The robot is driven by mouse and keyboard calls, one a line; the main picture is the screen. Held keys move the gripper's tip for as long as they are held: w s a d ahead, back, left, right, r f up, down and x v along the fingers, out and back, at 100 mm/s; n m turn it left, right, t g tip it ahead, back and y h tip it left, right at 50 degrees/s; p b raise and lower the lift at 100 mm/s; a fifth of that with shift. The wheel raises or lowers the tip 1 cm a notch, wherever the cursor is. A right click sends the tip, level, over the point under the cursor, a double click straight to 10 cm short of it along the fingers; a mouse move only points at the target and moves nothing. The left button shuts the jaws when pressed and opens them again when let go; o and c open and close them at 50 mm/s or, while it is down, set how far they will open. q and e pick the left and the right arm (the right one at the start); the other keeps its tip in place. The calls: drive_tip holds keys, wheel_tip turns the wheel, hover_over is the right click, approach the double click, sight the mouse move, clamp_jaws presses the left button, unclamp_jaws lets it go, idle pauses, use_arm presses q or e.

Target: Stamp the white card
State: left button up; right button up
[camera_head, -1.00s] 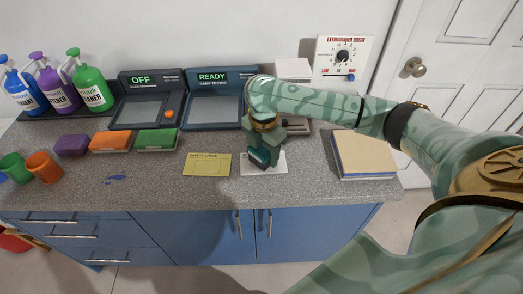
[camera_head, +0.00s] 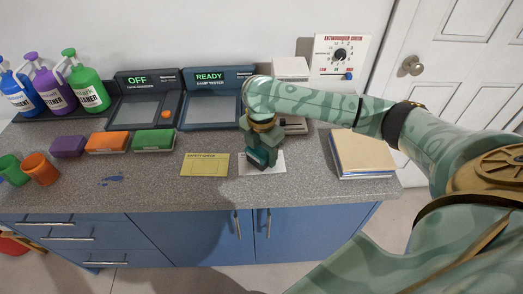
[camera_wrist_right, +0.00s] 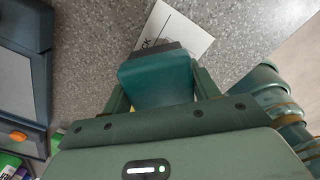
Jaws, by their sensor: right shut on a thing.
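The white card (camera_head: 273,168) lies on the grey speckled counter, to the right of a yellow card (camera_head: 205,165). My right gripper (camera_head: 259,153) points down over the white card and is shut on a teal stamp (camera_head: 259,158). In the right wrist view the teal stamp (camera_wrist_right: 156,80) sits between the two fingers, and the white card (camera_wrist_right: 178,32) shows past it with some dark print. The stamp covers part of the card. I cannot tell whether its underside touches the card. My left gripper is not in view.
Two grey devices stand at the back, one reading OFF (camera_head: 145,95), the other READY (camera_head: 215,95). Purple, orange and green sponge-like blocks (camera_head: 107,142) lie left. A stack of folders (camera_head: 363,153) lies right.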

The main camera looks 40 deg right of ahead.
drive_tip(key=shift+f, duration=0.45)
idle(0.3)
drive_tip(key=shift+s+f+p, duration=0.1)
drive_tip(key=shift+f+p, duration=0.1)
drive_tip(key=shift+p, duration=0.25)
idle(1.9)
drive_tip(key=shift+r, duration=0.15)
wheel_tip(320, 180, up, 4)
drive_tip(key=p, duration=0.4)
drive_tip(key=shift+f, duration=0.25)
wheel_tip(320, 180, up, 4)
drive_tip(key=p, duration=0.5)
drive_tip(key=shift+f, duration=0.25)
